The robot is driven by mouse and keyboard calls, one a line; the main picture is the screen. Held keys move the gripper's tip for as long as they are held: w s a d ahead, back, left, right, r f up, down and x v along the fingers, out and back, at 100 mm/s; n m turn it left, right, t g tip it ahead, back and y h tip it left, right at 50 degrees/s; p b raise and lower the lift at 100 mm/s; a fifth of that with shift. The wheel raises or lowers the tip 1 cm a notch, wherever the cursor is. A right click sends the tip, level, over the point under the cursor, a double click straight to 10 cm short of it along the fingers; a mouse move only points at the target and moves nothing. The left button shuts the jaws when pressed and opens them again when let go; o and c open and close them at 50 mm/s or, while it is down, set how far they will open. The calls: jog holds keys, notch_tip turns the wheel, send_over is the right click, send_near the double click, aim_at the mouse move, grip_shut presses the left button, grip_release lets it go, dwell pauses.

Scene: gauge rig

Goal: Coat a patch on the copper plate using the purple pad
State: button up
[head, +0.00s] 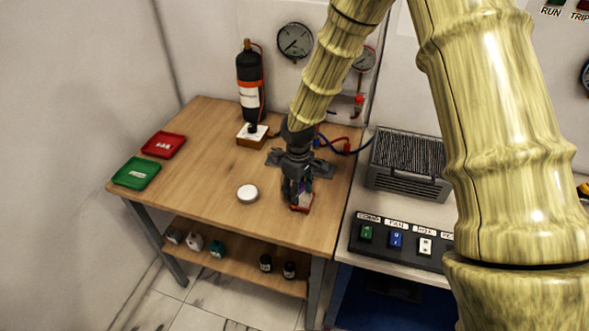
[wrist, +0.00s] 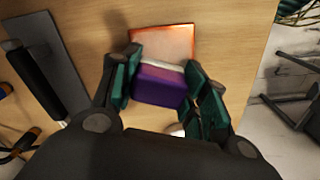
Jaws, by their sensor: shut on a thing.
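The purple pad (wrist: 160,84) is between the fingers of my gripper (wrist: 163,92), which is shut on it. A pale layer shows along the pad's far edge in the wrist view. The copper plate (wrist: 165,42) lies on the table just beyond the pad in the wrist view. In the head view my gripper (head: 297,190) is low over the front right of the table, and part of the copper plate (head: 303,205) shows below it. I cannot tell whether the pad touches the plate. Much of the plate is hidden by my gripper in the head view.
A round white dish (head: 247,194) stands left of my gripper on the wooden table (head: 200,150). Red (head: 163,144) and green (head: 136,172) trays lie at the left. A black bottle (head: 250,80) stands at the back. A switch panel (head: 398,240) and grey vented box (head: 407,165) are at right.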

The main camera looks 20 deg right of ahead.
notch_tip(320, 180, up, 4)
jog(key=p, duration=0.3)
jog(key=shift+r, duration=0.25)
notch_tip(320, 180, up, 2)
jog(key=shift+w+p, duration=0.15)
jog(key=shift+p, duration=0.7)
jog(key=shift+r+p, duration=0.55)
jog(key=shift+r, duration=0.3)
jog(key=shift+f, duration=0.1)
jog(key=shift+s+a+p, duration=0.1)
jog(key=shift+s+p, duration=0.1)
jog(key=shift+p, duration=0.3)
jog(key=shift+a+r+p, duration=0.1)
jog(key=shift+r+p, duration=0.1)
jog(key=shift+p, duration=0.3)
jog(key=shift+s+a+p, duration=0.1)
jog(key=shift+s+p, duration=0.25)
jog(key=shift+p, duration=0.6)
jog(key=shift+s+f+p, duration=0.15)
jog(key=shift+p, duration=0.35)
